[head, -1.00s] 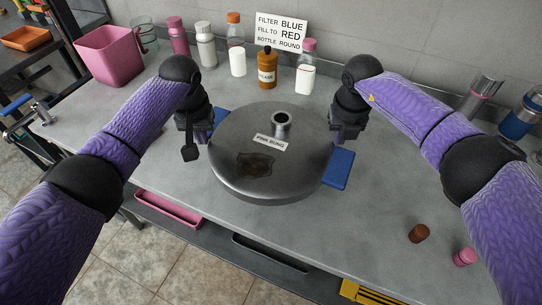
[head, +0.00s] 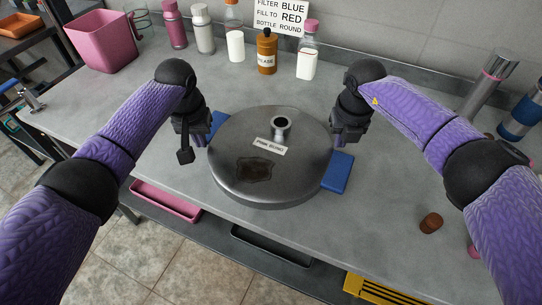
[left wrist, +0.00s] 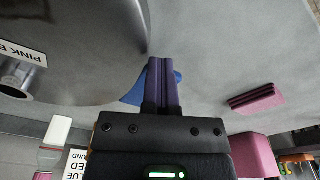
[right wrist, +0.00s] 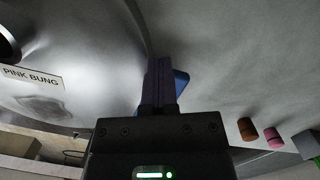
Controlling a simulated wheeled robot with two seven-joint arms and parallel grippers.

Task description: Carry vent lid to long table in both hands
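The vent lid (head: 232,150) is a wide round grey metal disc with a short open pipe stub, a "PINK BUNG" label and a dark patch on top. It looks level over the grey table. Blue flat pieces show at its left and right (head: 338,172) and move with it. My left gripper (left wrist: 163,65) and right gripper (right wrist: 161,65) are at opposite sides of the lid, fingers nearly together at the blue pieces, beside the rim. They appear shut on the lid's sides; the exact contact is hidden. Whether the lid clears the tabletop is unclear.
Several bottles, including a brown one (head: 267,55), and a sign (head: 281,16) stand along the back wall. A pink bin (head: 103,40) is at back left. A brown cap (head: 431,223) lies at right. Trays, one pink (head: 165,201), sit below the front edge.

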